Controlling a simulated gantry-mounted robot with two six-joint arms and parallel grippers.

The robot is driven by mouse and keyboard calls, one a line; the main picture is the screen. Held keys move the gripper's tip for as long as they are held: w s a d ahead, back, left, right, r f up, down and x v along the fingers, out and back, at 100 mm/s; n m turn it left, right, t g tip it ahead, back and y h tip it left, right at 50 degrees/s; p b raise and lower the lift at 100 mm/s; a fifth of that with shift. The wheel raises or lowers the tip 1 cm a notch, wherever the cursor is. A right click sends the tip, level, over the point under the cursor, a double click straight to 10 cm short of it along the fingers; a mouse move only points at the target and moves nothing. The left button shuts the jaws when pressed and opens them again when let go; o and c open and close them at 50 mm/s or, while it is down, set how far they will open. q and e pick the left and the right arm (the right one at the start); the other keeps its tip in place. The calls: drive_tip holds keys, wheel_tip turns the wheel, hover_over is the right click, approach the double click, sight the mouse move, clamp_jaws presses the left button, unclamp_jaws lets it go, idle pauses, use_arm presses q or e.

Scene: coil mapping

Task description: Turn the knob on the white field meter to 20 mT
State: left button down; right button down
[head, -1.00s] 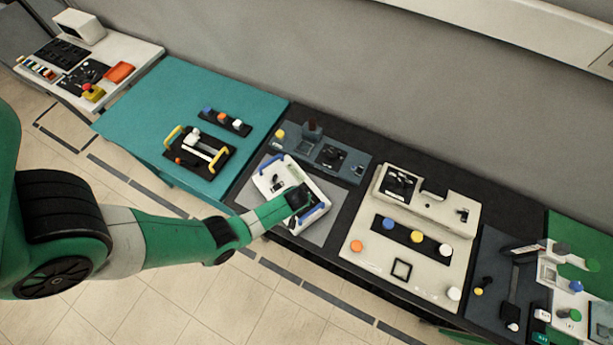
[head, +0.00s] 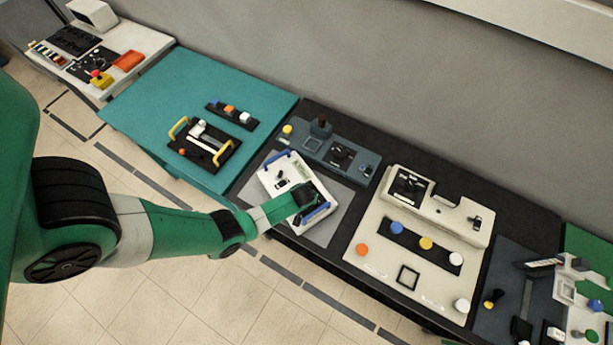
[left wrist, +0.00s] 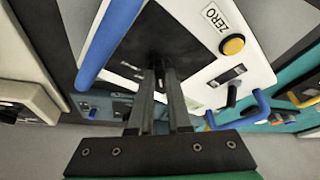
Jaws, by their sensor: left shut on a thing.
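The white field meter (head: 270,181) with blue handles lies on a grey mat in the middle of the head view. My left gripper (head: 303,196) reaches down onto the black dial plate at its right part. In the left wrist view the meter (left wrist: 262,70) shows a ZERO label, a yellow button (left wrist: 233,45) and a small black lever. My left gripper (left wrist: 161,68) is shut over the black dial plate (left wrist: 160,22), on what appears to be the knob. The fingers hide most of the knob, and I cannot read its setting. My right gripper is not in view.
A dark grey console (head: 330,147) stands close behind the meter. A beige panel with coloured knobs (head: 372,262) is to its right. A teal table (head: 150,95) with a yellow-handled device (head: 205,143) is to its left. One blue handle (left wrist: 107,40) runs close beside my fingers.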

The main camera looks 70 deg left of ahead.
use_arm(q)
drive_tip(key=shift+s+m, duration=0.1)
drive_tip(key=shift+m, duration=0.2)
drive_tip(key=shift+a+m+t+h+p, duration=0.1)
drive_tip(key=shift+m+t+h+p, duration=0.25)
drive_tip(key=shift+m, duration=0.55)
drive_tip(key=shift+s+m+t+h, duration=0.1)
drive_tip(key=shift+m+t+h, duration=0.25)
drive_tip(key=shift+m, duration=0.85)
drive_tip(key=shift+a+m+t+h, duration=0.15)
drive_tip(key=shift+m+h, duration=0.2)
drive_tip(key=shift+m, duration=0.65)
drive_tip(key=shift+m+t+h, duration=0.15)
drive_tip(key=shift+m+h, duration=0.2)
drive_tip(key=shift+m, duration=0.65)
drive_tip(key=c, duration=0.9)
unclamp_jaws()
drive_tip(key=shift+o, duration=0.2)
drive_tip(key=shift+r, duration=0.1)
